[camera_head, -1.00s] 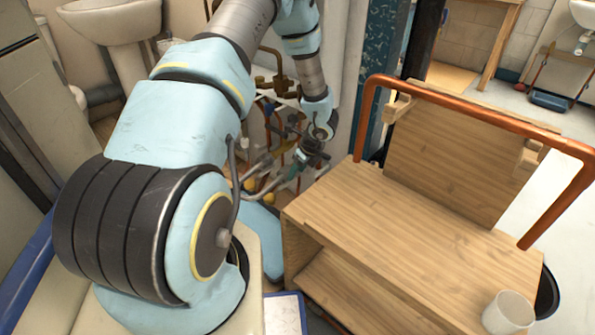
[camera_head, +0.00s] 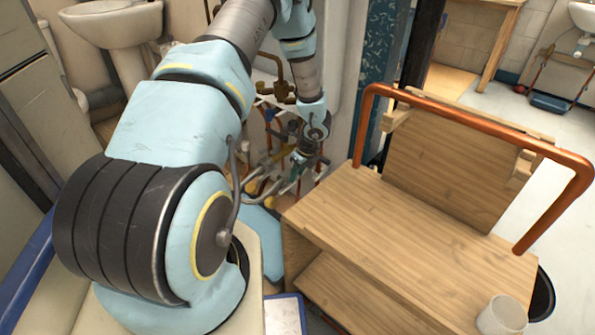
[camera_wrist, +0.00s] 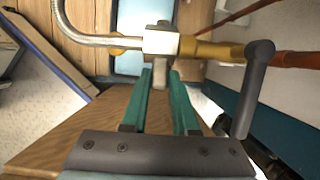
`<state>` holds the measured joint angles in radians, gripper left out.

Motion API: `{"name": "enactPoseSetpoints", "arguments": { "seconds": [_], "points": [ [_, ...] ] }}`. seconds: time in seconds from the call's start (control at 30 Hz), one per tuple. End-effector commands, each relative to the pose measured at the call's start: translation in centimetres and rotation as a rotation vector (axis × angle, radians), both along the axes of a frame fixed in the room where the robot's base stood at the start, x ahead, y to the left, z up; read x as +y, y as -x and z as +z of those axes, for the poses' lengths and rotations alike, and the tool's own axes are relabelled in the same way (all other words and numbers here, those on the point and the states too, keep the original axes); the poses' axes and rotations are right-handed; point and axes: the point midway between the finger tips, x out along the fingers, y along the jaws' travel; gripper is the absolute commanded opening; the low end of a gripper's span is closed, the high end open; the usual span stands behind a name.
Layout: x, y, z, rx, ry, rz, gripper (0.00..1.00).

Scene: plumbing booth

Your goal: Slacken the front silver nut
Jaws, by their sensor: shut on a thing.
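In the wrist view a bright silver nut (camera_wrist: 160,41) sits on a horizontal pipe run, between a braided hose (camera_wrist: 75,28) on the left and a brass fitting (camera_wrist: 210,51) on the right. A short grey stub (camera_wrist: 158,72) points from the nut towards me. The green fingers of my gripper (camera_wrist: 161,76) are shut on this stub, one on each side, just short of the nut's body. In the head view my gripper (camera_head: 296,172) is low among the pipes, left of the wooden bench; the nut is too small to make out there.
A dark grey handle (camera_wrist: 253,88) stands close to the right of my fingers. A copper pipe (camera_wrist: 295,60) runs on to the right. The wooden bench (camera_head: 400,235) with a white cup (camera_head: 503,315) and a copper rail (camera_head: 480,125) is close on the right.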

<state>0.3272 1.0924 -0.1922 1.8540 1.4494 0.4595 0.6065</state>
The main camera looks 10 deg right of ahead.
Motion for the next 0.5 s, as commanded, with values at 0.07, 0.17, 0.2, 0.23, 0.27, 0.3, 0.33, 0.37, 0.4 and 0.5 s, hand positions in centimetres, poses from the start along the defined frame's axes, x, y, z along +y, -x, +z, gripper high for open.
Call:
{"name": "enactPoseSetpoints", "arguments": {
  "seconds": [0.07, 0.17, 0.2, 0.23, 0.27, 0.3, 0.33, 0.37, 0.4, 0.5],
  "points": [
    [0.11, -0.04, 0.71, 0.023, 0.019, 0.003, 0.00],
    [0.15, -0.12, 0.66, 0.042, 0.037, 0.002, 0.00],
    [0.19, -0.13, 0.60, 0.047, 0.041, 0.001, 0.00],
    [0.20, -0.15, 0.56, 0.049, 0.044, 0.001, 0.00],
    [0.21, -0.17, 0.51, 0.051, 0.046, 0.001, 0.00],
    [0.20, -0.19, 0.45, 0.053, 0.049, 0.001, 0.00],
    [0.19, -0.20, 0.41, 0.054, 0.050, 0.001, 0.00],
    [0.19, -0.21, 0.37, 0.054, 0.049, 0.000, 0.00],
    [0.19, -0.21, 0.33, 0.054, 0.049, 0.000, 0.00],
    [0.17, -0.21, 0.32, 0.053, 0.050, -0.001, 0.00]
  ]
}}
